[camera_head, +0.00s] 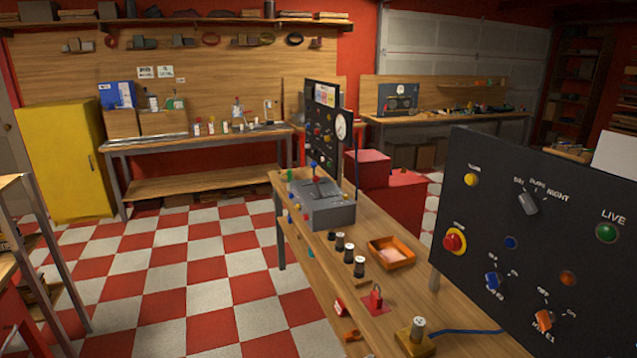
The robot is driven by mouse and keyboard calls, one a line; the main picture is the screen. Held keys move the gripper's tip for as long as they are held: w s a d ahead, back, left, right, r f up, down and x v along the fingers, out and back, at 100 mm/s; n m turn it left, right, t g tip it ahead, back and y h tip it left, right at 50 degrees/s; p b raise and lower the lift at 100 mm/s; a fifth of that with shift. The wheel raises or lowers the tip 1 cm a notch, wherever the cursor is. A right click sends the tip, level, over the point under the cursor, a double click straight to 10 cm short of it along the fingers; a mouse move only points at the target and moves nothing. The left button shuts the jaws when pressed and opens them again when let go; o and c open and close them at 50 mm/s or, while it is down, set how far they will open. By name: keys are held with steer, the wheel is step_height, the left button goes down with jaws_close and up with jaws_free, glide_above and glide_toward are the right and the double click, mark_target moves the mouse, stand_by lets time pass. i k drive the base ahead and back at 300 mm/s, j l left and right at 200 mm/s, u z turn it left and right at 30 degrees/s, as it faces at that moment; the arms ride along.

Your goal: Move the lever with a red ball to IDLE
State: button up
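A grey box (328,212) stands on the long wooden workbench in the middle of the head view. Its top has dark slots and small parts, too small to make out. Several small coloured knobs stick out at its left side, some red and some blue. I cannot tell whether one of them is the lever with a red ball. No IDLE marking is legible. My gripper is not in view.
The workbench (345,262) also carries an orange tray (391,252), a red padlock (376,297) and several dark-and-silver cylinders. A black control panel (530,240) stands at the right. The checkered floor (190,270) at left is clear.

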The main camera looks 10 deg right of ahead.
mark_target(316, 178)
steer(key=i+j+z, duration=0.1)
steer(key=i, duration=0.45)
steer(key=i+j+z, duration=0.1)
steer(key=i+j, duration=0.3)
steer(key=i+j+z, duration=0.15)
steer(key=i+j, duration=0.15)
steer(key=i, duration=0.35)
